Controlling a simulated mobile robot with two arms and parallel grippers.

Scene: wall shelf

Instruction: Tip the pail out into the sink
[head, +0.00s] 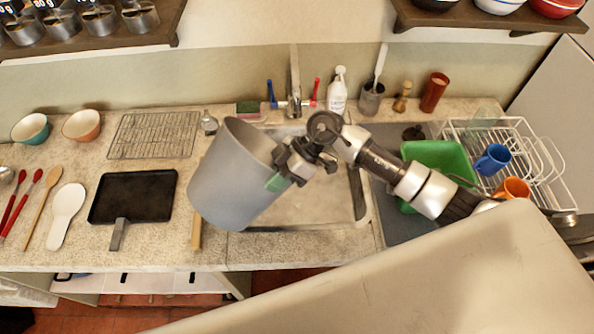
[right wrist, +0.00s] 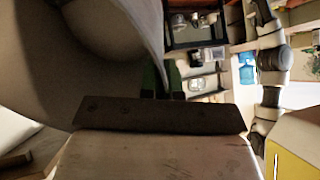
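The grey pail (head: 228,180) is in the air over the front left of the sink and the counter beside it, tilted with its mouth toward the upper right. My right gripper (head: 280,181) is shut on the pail's rim. In the right wrist view the pail wall (right wrist: 115,28) runs between the green fingertips (right wrist: 163,78). The sink (head: 318,208) is partly hidden by the pail and my right arm. I cannot see what is in the pail. My left gripper is not in view.
The tap (head: 294,85) stands behind the sink, with a white bottle (head: 337,92) beside it. A green tub (head: 438,160) and a dish rack (head: 545,165) with mugs are to the right. A black tray (head: 133,195) and a wire rack (head: 153,134) lie left of the pail.

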